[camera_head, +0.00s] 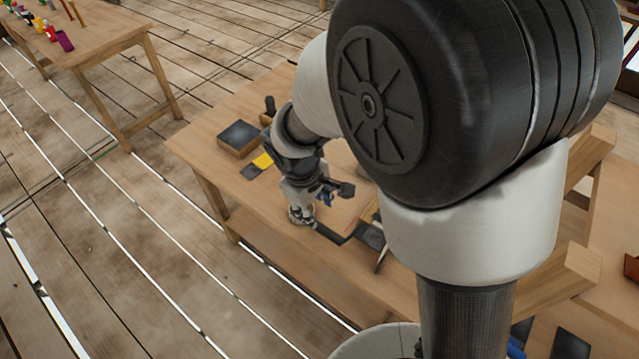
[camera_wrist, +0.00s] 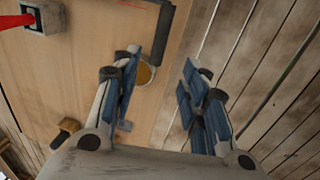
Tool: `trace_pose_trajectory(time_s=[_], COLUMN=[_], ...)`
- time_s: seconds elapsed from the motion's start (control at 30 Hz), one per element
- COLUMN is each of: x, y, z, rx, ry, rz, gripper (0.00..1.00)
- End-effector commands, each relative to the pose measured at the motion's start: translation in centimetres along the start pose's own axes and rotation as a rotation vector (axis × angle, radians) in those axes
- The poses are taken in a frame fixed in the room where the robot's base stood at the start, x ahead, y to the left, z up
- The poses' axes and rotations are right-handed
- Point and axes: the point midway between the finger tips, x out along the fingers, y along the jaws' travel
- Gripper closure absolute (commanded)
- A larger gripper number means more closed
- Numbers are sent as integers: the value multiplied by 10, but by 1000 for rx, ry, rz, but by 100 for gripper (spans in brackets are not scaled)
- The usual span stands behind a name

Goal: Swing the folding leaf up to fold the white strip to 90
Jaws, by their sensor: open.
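My gripper (camera_wrist: 158,78) is open in the wrist view, its blue-padded fingers apart with nothing held between them. In the head view it is small and low over the front part of the workbench (camera_head: 240,200). A dark bar (camera_wrist: 162,50) runs along the bench edge in the wrist view, beyond and between the fingertips. In the head view a dark flat plate (camera_head: 370,237) lies right of my gripper, with a thin pale piece (camera_head: 382,260) at its edge. I cannot tell for sure which of these is the folding leaf or the white strip. My arm hides part of the bench.
A dark-topped block (camera_head: 238,137) and a yellow piece (camera_head: 263,161) are on the bench's left part. A round amber disc (camera_wrist: 147,74) shows beside the left finger. A second table (camera_head: 100,35) with small coloured items stands at upper left. Plank floor beside the bench is clear.

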Motion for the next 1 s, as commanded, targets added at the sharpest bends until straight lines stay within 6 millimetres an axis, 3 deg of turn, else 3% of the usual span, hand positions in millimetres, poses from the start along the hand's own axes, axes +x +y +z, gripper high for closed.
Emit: trace_pose_trajectory(time_s=[0.1, 0.5, 0.7, 1.0], x=[32, 111, 128, 130], y=[-1, -1, 0, 0], z=[1, 1, 0, 0], rx=[0, 1, 2, 2], ry=[-5, -2, -1, 1], rz=[-2, -1, 0, 0], gripper=[59, 59, 59, 59])
